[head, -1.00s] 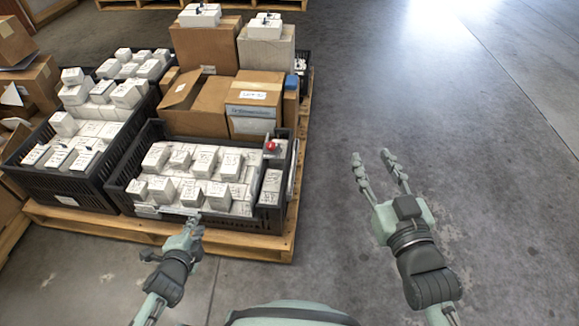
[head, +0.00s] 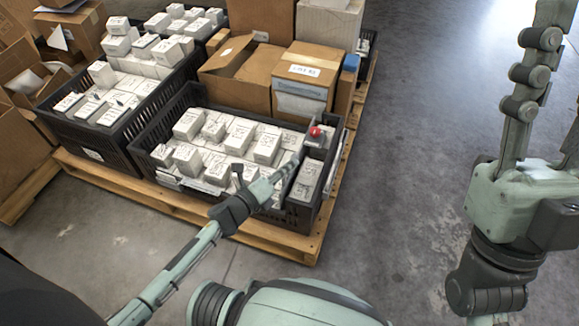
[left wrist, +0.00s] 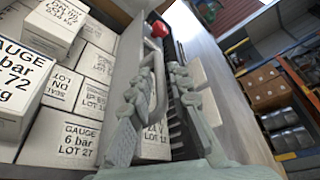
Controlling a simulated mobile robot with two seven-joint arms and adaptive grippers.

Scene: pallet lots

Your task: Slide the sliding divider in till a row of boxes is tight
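A black crate (head: 143,158) holds white labelled gauge boxes (head: 240,136). The sliding divider (left wrist: 124,62) stands as a grey upright plate beside the boxes, with a bar handle (left wrist: 160,78) and a red knob (head: 316,132), which also shows in the left wrist view (left wrist: 160,29). My left gripper (head: 290,165) is over the crate's right end, at the divider. In the left wrist view its fingers (left wrist: 158,85) stand apart on either side of the handle; firm contact cannot be seen. My right gripper (head: 560,95) is open and empty, over the floor at right.
A white box (head: 306,182) lies right of the divider. A second black crate (head: 110,140) with boxes stands at left. Cardboard boxes (head: 306,75) stand behind. All rest on a wooden pallet (head: 180,203). The floor (head: 410,150) at right is clear.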

